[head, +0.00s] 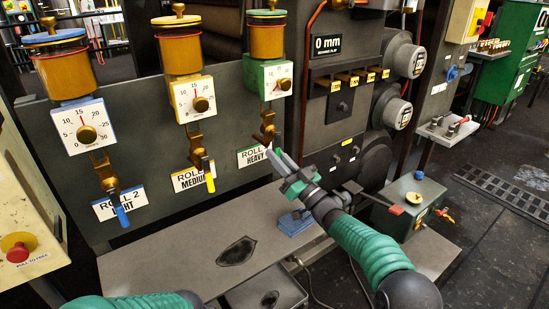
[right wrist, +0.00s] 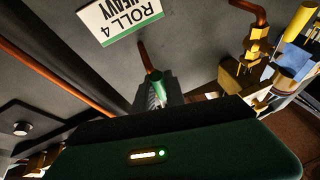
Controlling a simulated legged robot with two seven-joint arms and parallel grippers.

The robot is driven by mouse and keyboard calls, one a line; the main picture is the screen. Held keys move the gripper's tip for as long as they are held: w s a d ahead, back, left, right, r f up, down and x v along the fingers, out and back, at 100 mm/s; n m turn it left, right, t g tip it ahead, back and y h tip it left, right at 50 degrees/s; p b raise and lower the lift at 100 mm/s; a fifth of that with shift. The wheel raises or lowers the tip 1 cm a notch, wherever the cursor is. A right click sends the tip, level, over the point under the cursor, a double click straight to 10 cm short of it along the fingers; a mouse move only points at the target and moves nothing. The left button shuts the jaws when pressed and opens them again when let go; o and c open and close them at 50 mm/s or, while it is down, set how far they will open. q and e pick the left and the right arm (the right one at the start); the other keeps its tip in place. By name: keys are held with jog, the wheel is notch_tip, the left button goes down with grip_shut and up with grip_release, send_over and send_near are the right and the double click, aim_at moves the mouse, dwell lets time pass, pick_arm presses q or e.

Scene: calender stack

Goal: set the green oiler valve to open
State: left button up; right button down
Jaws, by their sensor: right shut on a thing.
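The handle's exact angle is hard to tell. My left gripper is outside the picture; only its arm shows at the bottom.
Yellow (head: 209,176) and blue (head: 122,216) valve handles hang down on the oilers to the left. A grey bench top (head: 180,250) lies below. A green box (head: 410,205) stands right of my right arm. A copper pipe (head: 306,70) runs close right of the valve.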

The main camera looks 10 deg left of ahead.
jog(key=shift+w+d+n+g+y, duration=0.15)
jog(key=shift+n+g, duration=0.15)
jog(key=shift+n, duration=0.15)
jog(key=shift+w+d+n+g+y, duration=0.15)
jog(key=shift+n+g, duration=0.15)
jog(key=shift+n, duration=0.15)
jog(key=c, duration=1.4)
grip_release()
jog(key=shift+f, duration=0.1)
jog(key=p+v, duration=0.4)
jog(key=v, duration=1.2)
jog(key=shift+s+d+p, duration=0.25)
jog(key=shift+d+p, duration=0.05)
jog(key=shift+p, duration=0.05)
jog(key=shift+f, duration=0.1)
